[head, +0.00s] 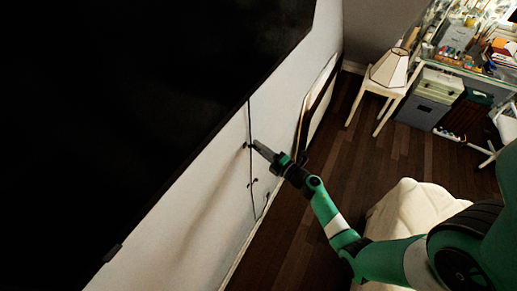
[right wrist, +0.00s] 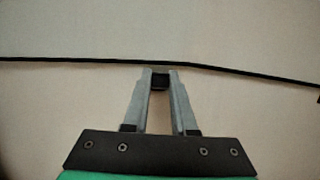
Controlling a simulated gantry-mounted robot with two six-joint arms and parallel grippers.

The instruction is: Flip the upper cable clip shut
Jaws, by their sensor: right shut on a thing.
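The upper cable clip (head: 247,146) is a small dark piece on the white wall, on the black cable (head: 251,118) below the screen. In the right wrist view the clip (right wrist: 160,81) shows as a dark block between my fingertips, just below the cable (right wrist: 85,60). My right gripper (head: 256,145) reaches the wall there; its two grey fingers (right wrist: 160,76) are shut on the clip. I cannot tell whether the clip's flap is open or closed. A lower clip (head: 253,181) sits further down the cable. My left gripper is out of view.
A large black screen (head: 130,90) fills the upper left, above the cable. A leaning framed panel (head: 318,95) stands near the wall to the right. A white-covered piece of furniture (head: 405,210) lies beneath my right arm. Dark wooden floor (head: 345,165) is clear between.

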